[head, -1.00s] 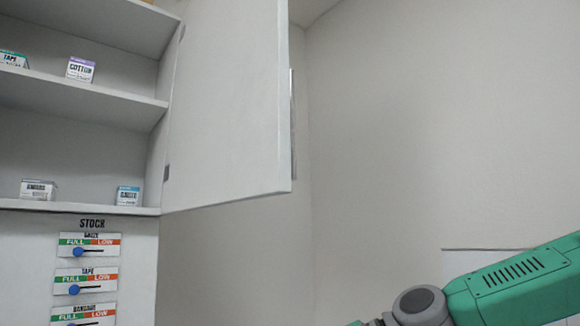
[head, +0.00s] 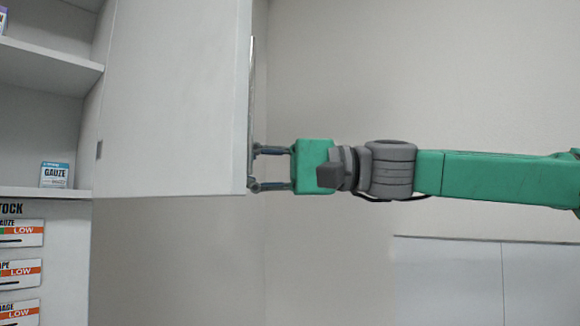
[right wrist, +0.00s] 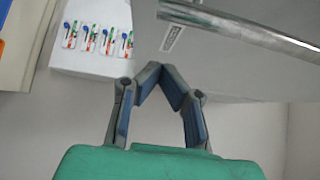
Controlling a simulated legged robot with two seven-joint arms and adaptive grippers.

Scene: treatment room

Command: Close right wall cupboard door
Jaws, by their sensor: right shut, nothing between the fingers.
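The right wall cupboard door (head: 175,100) is white and stands open, hinged at its left on the cupboard. Its long metal bar handle (head: 251,95) shows edge-on on the right face. In the right wrist view the door (right wrist: 210,65) is a grey panel beyond the fingers, with the handle (right wrist: 240,29) crossing it. My left gripper is not in view.
The open cupboard shelves (head: 45,72) are at the left, with a gauze box (head: 54,175) on the lower one. Stock sliders (head: 20,272) sit below. A white panel (head: 450,280) stands at the lower right. The space beneath the door is clear.

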